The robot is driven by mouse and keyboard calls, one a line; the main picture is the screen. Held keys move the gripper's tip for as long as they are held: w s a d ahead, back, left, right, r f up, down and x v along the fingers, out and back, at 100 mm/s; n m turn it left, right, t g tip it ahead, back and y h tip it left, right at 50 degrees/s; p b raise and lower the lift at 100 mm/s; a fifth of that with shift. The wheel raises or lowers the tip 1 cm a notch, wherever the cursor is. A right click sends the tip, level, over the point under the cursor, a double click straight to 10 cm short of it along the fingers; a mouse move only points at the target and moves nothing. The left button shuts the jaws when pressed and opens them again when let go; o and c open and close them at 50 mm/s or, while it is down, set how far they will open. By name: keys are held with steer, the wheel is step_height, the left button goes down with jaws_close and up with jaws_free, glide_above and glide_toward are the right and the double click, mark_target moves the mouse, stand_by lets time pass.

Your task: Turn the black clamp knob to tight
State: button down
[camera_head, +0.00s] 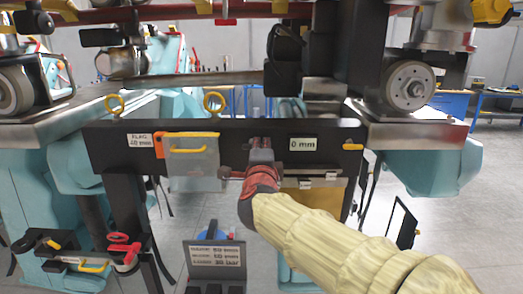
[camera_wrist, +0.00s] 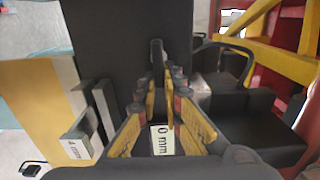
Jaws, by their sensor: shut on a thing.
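My gripper (camera_head: 260,148) reaches up to the front of a black crossbeam (camera_head: 230,130), just left of the "0 mm" label (camera_head: 303,144). In the wrist view my gripper (camera_wrist: 160,78) has its yellow-sided fingers close together around a dark upright piece, the black clamp knob (camera_wrist: 157,52) as far as I can tell. The knob stands against the dark beam face. In the head view the gripper hides the knob, and I cannot tell how far it is turned.
A clear plate with a yellow handle (camera_head: 195,150) hangs left of my gripper. A grey sign box (camera_head: 215,262) is below, and a tool tray with red handles (camera_head: 123,248) is at lower left.

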steer(key=shift+f, duration=0.3)
steer(key=c, duration=2)
jaws_free()
steer(key=shift+r, duration=0.1)
steer(key=shift+c, duration=0.2)
steer(key=shift+o, duration=0.6)
steer(key=shift+r, duration=0.1)
steer(key=s, duration=1.2)
steer(key=shift+a, duration=0.2)
